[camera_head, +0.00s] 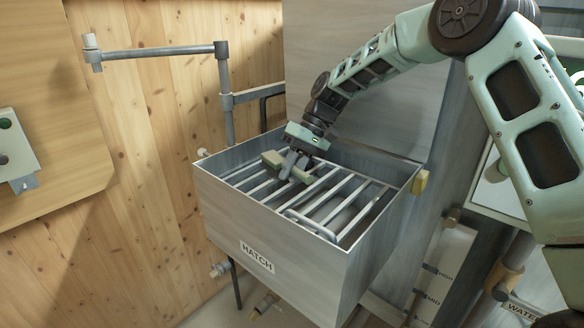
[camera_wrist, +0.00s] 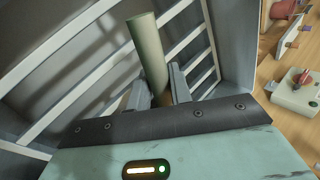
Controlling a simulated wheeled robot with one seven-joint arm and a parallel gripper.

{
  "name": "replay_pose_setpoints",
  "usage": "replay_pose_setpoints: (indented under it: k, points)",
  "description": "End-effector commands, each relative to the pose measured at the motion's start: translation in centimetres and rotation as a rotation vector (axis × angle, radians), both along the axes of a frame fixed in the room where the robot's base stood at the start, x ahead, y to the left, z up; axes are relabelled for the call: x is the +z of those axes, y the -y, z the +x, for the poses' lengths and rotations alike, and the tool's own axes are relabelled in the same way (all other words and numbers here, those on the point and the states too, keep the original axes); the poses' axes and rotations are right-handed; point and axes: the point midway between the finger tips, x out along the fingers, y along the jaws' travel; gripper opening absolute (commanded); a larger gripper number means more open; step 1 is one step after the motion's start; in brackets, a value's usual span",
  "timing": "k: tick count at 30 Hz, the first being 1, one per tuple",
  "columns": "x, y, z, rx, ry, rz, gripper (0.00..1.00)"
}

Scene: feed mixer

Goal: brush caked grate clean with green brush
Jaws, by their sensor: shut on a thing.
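The grate (camera_head: 345,195) is a set of pale metal bars across the open top of a grey hatch box. My gripper (camera_head: 290,167) is over the grate's back left part, pointing down at the bars. It is shut on the green brush (camera_head: 271,158), which shows on both sides of the fingers. In the wrist view, the brush's rounded green end (camera_wrist: 147,45) sticks up past my fingers (camera_wrist: 160,88), with grate bars (camera_wrist: 70,45) behind it. The bristles are hidden, and I cannot tell whether the brush touches the bars. Caking on the bars is not clear to see.
The box (camera_head: 290,262), labelled HATCH, has raised walls around the grate. A grey panel (camera_head: 385,110) stands behind it. A jointed grey pipe (camera_head: 160,52) reaches out at the left, before a wooden wall. A yellowish block (camera_head: 419,183) sits on the box's right corner.

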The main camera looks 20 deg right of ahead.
Motion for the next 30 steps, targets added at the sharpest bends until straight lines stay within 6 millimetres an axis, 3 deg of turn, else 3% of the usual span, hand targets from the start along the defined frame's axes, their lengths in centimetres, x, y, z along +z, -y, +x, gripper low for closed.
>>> replay_pose_setpoints:
  k: [30]
  points:
    - [-0.87,0.01,-0.01,0.000,0.000,0.000,0.00]
